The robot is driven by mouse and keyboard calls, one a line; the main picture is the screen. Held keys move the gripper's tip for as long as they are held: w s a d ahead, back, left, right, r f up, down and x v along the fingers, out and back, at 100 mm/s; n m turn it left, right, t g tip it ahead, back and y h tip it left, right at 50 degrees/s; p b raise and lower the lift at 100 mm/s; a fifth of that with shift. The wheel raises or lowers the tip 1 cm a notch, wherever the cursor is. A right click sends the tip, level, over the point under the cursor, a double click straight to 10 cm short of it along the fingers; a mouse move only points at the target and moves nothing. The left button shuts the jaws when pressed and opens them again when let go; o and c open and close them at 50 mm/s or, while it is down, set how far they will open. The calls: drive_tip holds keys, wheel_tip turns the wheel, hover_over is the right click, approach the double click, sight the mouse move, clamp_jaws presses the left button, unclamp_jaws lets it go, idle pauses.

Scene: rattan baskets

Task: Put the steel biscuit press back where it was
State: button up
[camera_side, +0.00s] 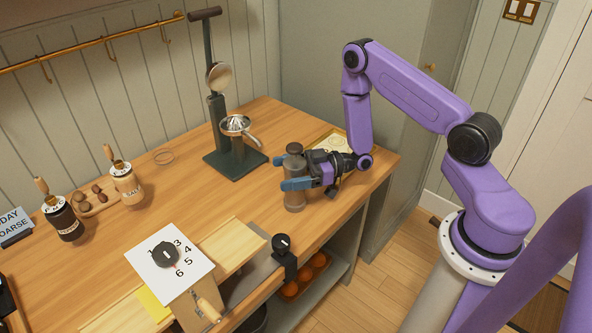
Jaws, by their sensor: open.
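The steel biscuit press (294,201) appears to be the upright grey metal cylinder on the wooden counter, right of centre. Its domed top shows above my gripper. My gripper (288,173) reaches in from the right, low over the counter, with its blue fingers open. One finger passes in front of the cylinder and the other shows at its far left side, so the cylinder stands between them. I cannot tell whether either finger touches it. The cylinder's middle is partly hidden by the near finger.
A dark green lever juicer (236,160) stands behind to the left. A tray with pale rounds (331,142) lies behind my gripper. A black clamp-like knob (284,248) sits at the counter's front edge. A numbered card (190,275) and two mills (126,185) are farther left.

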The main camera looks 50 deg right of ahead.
drive_tip(key=v, duration=1.2)
drive_tip(key=shift+r, duration=0.1)
